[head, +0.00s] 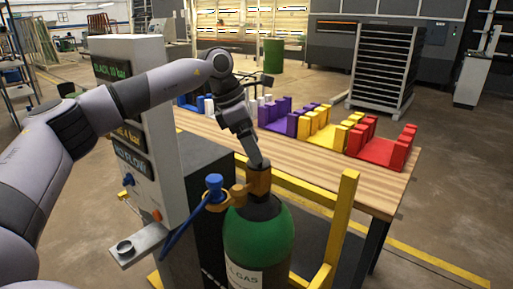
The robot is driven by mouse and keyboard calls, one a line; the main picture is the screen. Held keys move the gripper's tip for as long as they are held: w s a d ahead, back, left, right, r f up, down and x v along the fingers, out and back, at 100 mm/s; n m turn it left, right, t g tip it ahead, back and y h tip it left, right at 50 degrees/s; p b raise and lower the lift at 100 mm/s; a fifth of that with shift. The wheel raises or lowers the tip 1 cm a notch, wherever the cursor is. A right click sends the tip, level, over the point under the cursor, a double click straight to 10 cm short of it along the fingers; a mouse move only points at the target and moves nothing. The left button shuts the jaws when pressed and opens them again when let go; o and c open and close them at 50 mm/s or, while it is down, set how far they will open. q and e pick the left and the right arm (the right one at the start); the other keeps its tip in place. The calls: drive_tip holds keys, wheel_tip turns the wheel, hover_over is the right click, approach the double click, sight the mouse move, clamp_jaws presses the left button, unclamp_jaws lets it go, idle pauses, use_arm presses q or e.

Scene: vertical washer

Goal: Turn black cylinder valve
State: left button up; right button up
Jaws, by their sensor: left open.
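A gas cylinder with a green shoulder (258,235), a black collar and a partly visible white label stands upright at the lower middle. A brass valve (259,180) sits on its top. A brass fitting with a blue knob (214,182) and a blue hose joins it on the left. My left gripper (256,160) is open and points down at the top of the brass valve. Its fingertips are at or very near the valve; I cannot tell whether they touch. The valve's top is partly hidden by the gripper. My right gripper is not in view.
A yellow frame (343,220) stands right of the cylinder. Behind is a wooden table (310,165) with purple, yellow and red holders.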

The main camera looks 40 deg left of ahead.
use_arm(q)
drive_tip(key=shift+x, duration=1.1)
drive_tip(key=c, duration=1.1)
drive_tip(key=shift+o, duration=0.2)
drive_tip(key=shift+n, duration=0.3)
drive_tip(key=n+t+y+b, duration=0.1)
drive_tip(key=n, duration=0.2)
drive_tip(key=shift+d+n, duration=0.2)
drive_tip(key=shift+n, duration=0.2)
drive_tip(key=n+y+b, duration=0.1)
drive_tip(key=n, duration=0.1)
drive_tip(key=n+y+b, duration=0.1)
drive_tip(key=n, duration=0.2)
drive_tip(key=shift+s+d+n+t, duration=0.1)
drive_tip(key=shift+d+n+t, duration=0.1)
drive_tip(key=shift+n+t, duration=0.15)
drive_tip(key=n+y+b, duration=0.1)
drive_tip(key=n+y, duration=0.1)
drive_tip(key=n, duration=0.2)
drive_tip(key=shift+d, duration=0.15)
drive_tip(key=shift+r+n+g+y, duration=0.1)
drive_tip(key=shift+n+g+y, duration=0.45)
drive_tip(key=shift+n, duration=1.5)
